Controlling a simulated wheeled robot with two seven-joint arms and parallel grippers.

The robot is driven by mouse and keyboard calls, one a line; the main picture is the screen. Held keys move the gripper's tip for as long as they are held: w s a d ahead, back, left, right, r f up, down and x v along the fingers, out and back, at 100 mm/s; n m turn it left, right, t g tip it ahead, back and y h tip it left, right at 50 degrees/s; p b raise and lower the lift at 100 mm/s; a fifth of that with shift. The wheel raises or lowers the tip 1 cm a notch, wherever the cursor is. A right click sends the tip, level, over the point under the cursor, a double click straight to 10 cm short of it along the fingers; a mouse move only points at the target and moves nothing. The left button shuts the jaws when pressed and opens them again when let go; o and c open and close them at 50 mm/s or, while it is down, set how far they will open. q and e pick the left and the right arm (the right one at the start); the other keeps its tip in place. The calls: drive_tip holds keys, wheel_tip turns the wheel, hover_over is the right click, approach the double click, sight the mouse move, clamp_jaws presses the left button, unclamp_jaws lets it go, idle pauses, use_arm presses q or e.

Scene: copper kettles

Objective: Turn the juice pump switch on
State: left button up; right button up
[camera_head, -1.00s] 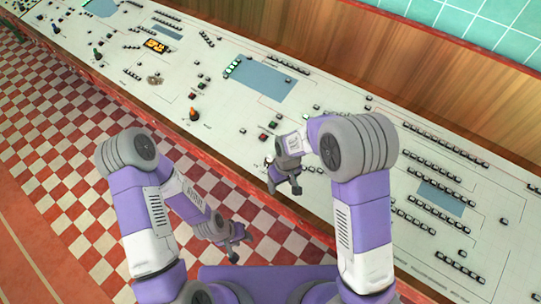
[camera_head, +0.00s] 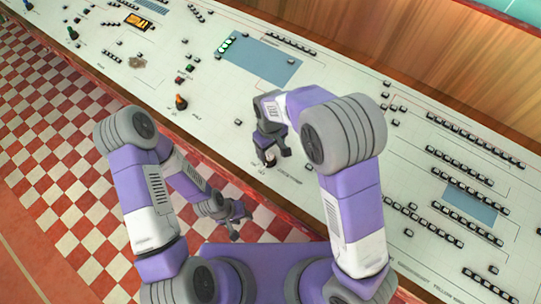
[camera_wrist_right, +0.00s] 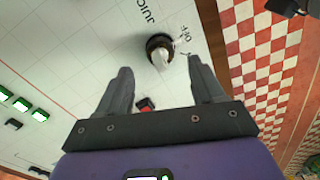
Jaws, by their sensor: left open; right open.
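The juice pump switch (camera_wrist_right: 160,52) is a round dark-based knob with a pale handle on the light panel. Beside it I read "OFF" and part of the word "JUIC". My right gripper (camera_wrist_right: 159,68) is open, its two fingers pointing toward the knob, one on each side in the picture; I cannot tell whether they touch it. In the head view, my right gripper (camera_head: 274,157) is low over the panel near its front edge and largely hides the knob. My left gripper (camera_head: 235,223) is open and empty, beyond the panel's front edge over the checkered floor.
The long control panel (camera_head: 330,150) carries many small buttons, an orange knob (camera_head: 181,102) to the left and a blue-grey screen (camera_head: 265,62). In the right wrist view, a red button (camera_wrist_right: 145,104) and lit green buttons (camera_wrist_right: 22,104) are near. Wood panelling (camera_head: 400,60) stands behind.

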sight(270, 154)
wheel_tip(270, 154, down, 6)
drive_tip(key=shift+b, duration=0.35)
drive_tip(key=shift+c, duration=0.4)
drive_tip(key=c, duration=1)
